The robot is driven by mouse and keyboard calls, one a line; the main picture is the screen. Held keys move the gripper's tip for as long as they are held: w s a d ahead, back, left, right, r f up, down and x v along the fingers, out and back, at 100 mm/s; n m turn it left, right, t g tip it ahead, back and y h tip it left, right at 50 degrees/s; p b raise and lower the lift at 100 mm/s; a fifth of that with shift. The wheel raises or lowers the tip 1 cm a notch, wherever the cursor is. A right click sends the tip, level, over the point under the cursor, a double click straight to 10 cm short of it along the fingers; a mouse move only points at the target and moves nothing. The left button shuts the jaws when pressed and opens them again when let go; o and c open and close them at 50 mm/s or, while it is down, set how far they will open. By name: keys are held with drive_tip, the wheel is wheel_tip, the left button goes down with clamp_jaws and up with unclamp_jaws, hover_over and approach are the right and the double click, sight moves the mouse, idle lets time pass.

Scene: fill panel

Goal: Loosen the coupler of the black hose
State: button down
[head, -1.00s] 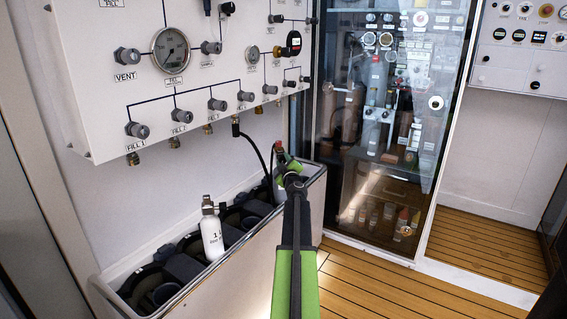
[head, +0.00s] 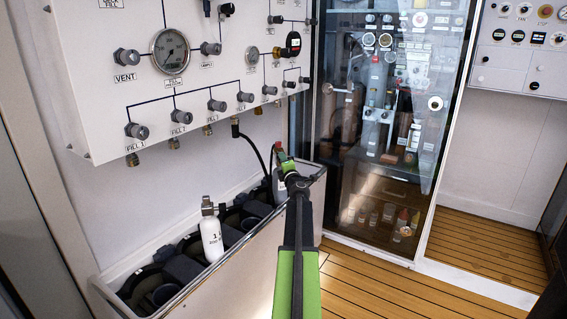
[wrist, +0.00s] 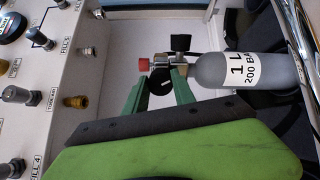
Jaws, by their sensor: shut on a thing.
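The black hose (head: 254,144) hangs from an outlet at the bottom of the fill panel and curves down behind my gripper (head: 283,165). In the wrist view, the green fingers of my gripper (wrist: 159,91) are closed on a black round coupler (wrist: 160,82) with a white mark. It sits at the valve of a grey cylinder (wrist: 240,70) labelled 1 L 200 BAR. A red cap (wrist: 144,64) and a black knob (wrist: 180,42) are on the same valve. How the hose joins the coupler is hidden.
The white fill panel (head: 100,75) with knobs and gauges is at upper left. A white bottle (head: 211,236) stands in the long bin (head: 235,282) to the left of my arm. A glass cabinet (head: 390,130) stands at right. Wooden floor is clear there.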

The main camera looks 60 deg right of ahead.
drive_tip(key=shift+r+n+y+p, duration=0.1)
drive_tip(key=shift+n+y+p, duration=0.45)
drive_tip(key=shift+n, duration=8.65)
drive_tip(key=c, duration=1.1)
unclamp_jaws()
drive_tip(key=shift+o, duration=0.2)
